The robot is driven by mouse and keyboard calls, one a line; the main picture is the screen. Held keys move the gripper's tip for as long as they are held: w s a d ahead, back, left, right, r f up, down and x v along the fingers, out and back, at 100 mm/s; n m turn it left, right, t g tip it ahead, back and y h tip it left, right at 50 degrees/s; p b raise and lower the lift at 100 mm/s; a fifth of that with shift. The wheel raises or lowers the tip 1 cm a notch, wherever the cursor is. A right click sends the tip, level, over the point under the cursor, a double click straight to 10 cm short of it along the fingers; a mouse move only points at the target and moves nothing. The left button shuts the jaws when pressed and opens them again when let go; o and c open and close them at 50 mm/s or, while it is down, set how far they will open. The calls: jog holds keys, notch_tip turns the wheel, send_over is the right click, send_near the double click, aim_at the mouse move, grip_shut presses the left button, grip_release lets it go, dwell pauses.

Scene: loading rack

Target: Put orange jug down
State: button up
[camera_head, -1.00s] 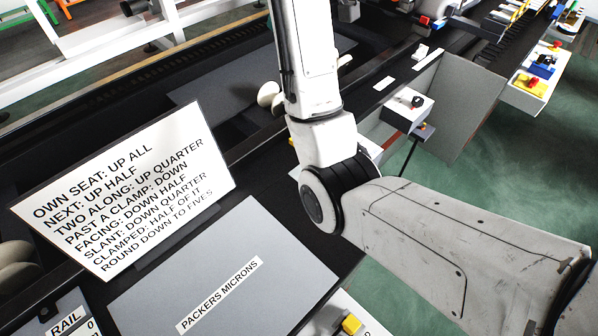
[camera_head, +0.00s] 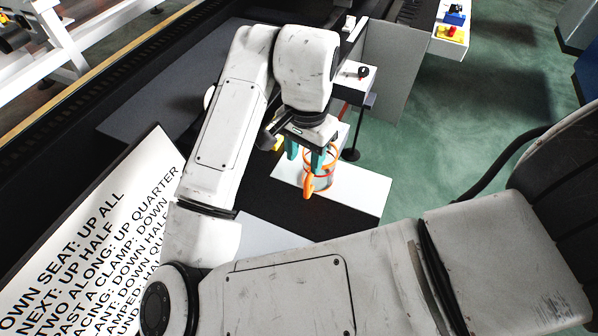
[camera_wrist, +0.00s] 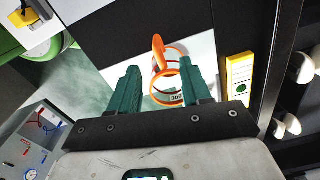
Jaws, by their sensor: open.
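The orange jug (camera_head: 308,187) is a clear vessel with an orange rim, base and handle. It appears upright on a white panel (camera_head: 360,193) at the dark bench's edge. My gripper (camera_head: 305,156) points down over the jug, its green fingers open. In the wrist view the jug (camera_wrist: 158,43) shows between and just beyond the spread fingertips (camera_wrist: 160,68), its handle pointing up in the picture. A gap shows on the left finger's side; whether the right finger touches the jug I cannot tell. The gripper partly hides the jug in the head view.
A white box with a black knob (camera_head: 360,72) stands behind the gripper. A yellow-and-white block (camera_wrist: 238,75) is beside the panel. A large lettered sign (camera_head: 95,240) stands at left. Green floor (camera_head: 440,120) lies open beyond the bench edge.

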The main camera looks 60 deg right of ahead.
aim_at(307, 180)
jog(key=shift+s+d+f+p, duration=0.1)
jog(key=shift+f+p, duration=0.1)
jog(key=shift+f, duration=2.6)
jog(key=shift+s+d+f+p, duration=0.1)
jog(key=shift+f+p, duration=0.05)
jog(key=shift+f, duration=2.6)
jog(key=shift+c, duration=0.3)
grip_shut()
